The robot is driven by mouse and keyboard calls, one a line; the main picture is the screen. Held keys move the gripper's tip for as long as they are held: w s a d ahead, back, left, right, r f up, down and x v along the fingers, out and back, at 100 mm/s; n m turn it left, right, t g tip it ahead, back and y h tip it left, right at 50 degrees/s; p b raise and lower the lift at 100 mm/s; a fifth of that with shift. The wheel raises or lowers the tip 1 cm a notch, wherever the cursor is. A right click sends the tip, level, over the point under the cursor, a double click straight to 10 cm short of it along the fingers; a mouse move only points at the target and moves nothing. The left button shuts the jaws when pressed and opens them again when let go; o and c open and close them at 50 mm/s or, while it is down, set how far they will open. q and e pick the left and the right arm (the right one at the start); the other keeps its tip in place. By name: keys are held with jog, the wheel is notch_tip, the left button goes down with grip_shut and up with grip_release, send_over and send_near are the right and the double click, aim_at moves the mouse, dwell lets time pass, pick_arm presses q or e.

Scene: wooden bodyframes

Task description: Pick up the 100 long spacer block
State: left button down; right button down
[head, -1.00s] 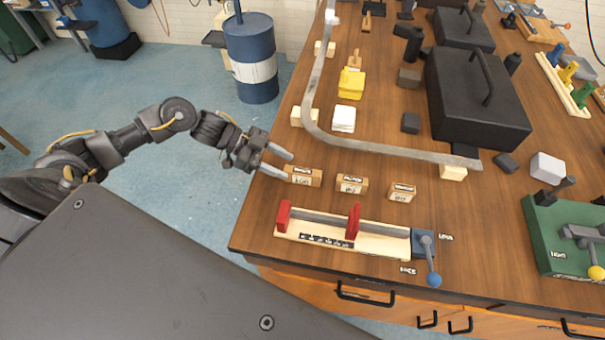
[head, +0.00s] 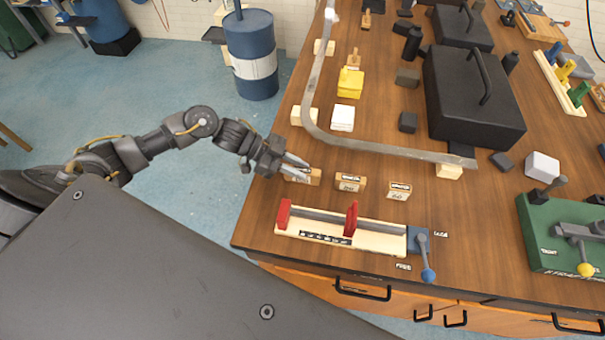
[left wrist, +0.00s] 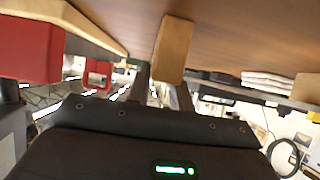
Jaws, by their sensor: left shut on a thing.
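The 100 long spacer block (head: 302,178) is a small wooden block at the left end of a row of three labelled blocks on the wooden table. My left gripper (head: 299,167) reaches in over the table's left edge and is shut on this block. In the left wrist view the block (left wrist: 173,50) stands out between the two fingers (left wrist: 163,85). The fingers partly cover the block in the head view. I cannot tell whether it still touches the table. My right gripper is not in view.
Two similar spacer blocks (head: 350,182) (head: 399,190) stand to the right. A wooden fixture with red stops (head: 340,228) and a blue-knobbed lever lies in front. A bent grey metal bar (head: 390,152) runs behind the row on light blocks. A black case (head: 470,100) stands farther back.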

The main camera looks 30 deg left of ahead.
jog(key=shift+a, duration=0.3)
